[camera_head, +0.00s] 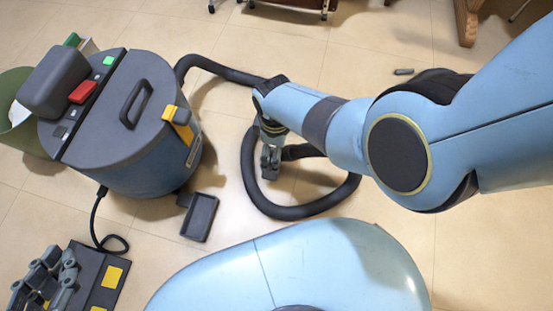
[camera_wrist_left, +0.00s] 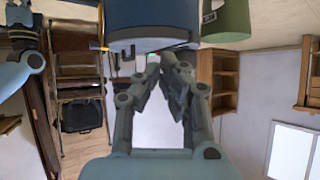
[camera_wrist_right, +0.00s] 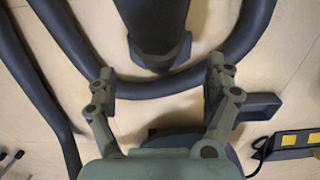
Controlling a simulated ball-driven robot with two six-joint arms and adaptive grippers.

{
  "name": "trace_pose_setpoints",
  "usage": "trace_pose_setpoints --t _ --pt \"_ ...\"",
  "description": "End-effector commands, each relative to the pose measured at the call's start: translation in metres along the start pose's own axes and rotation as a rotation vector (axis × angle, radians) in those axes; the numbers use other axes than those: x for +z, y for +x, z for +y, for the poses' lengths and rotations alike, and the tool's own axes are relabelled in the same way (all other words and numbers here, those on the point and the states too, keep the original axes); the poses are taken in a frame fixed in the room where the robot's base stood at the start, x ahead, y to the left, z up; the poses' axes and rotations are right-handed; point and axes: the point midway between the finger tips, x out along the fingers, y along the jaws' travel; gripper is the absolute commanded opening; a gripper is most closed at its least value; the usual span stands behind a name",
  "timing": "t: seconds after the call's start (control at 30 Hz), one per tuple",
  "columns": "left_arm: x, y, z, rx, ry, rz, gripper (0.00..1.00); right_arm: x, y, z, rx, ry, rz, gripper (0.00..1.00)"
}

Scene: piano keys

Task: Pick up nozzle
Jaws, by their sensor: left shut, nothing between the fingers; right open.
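The dark hose end with a flared tip (camera_wrist_right: 158,50) lies inside the hose loop in the right wrist view. A dark rectangular piece with a raised rim (camera_head: 200,217) lies on the floor beside the vacuum cleaner; it also shows in the right wrist view (camera_wrist_right: 262,105). I cannot tell which of the two is the nozzle. My right gripper (camera_head: 270,162) is open and empty above the hose loop; its fingers (camera_wrist_right: 163,82) stand either side of the hose end, apart from it. My left gripper (camera_head: 45,280) is shut and empty at lower left; it also shows in the left wrist view (camera_wrist_left: 155,65).
The vacuum cleaner (camera_head: 150,165) stands at left, joined to the ribbed hose (camera_head: 305,210). A dark plate with yellow squares (camera_head: 100,280) lies near my left gripper, with a cable. A green bin (camera_head: 15,135) stands behind the vacuum. Floor at upper centre is mostly clear.

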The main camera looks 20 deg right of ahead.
Motion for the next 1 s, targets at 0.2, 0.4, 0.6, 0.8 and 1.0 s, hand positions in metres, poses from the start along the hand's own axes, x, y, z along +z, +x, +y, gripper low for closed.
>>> trace_pose_setpoints --t 0.2,0.4,0.6,0.8,1.0 --pt "-0.005 0.001 0.001 0.000 0.003 0.050 0.00 0.000 0.004 0.000 0.001 0.000 0.000 0.86" --pt "-0.045 0.011 0.000 0.000 0.017 0.203 0.00 0.001 0.013 0.000 -0.001 0.000 -0.001 0.86" --pt "-0.094 0.015 -0.001 0.000 0.035 0.389 0.00 0.002 0.021 0.000 -0.001 0.000 -0.001 0.86" --pt "-0.142 0.013 0.000 0.001 0.051 0.570 0.00 0.003 0.029 0.000 -0.001 0.000 -0.001 0.86" --pt "-0.190 0.003 0.001 0.003 0.071 0.760 0.00 0.003 0.037 0.000 -0.001 0.000 -0.001 0.86"
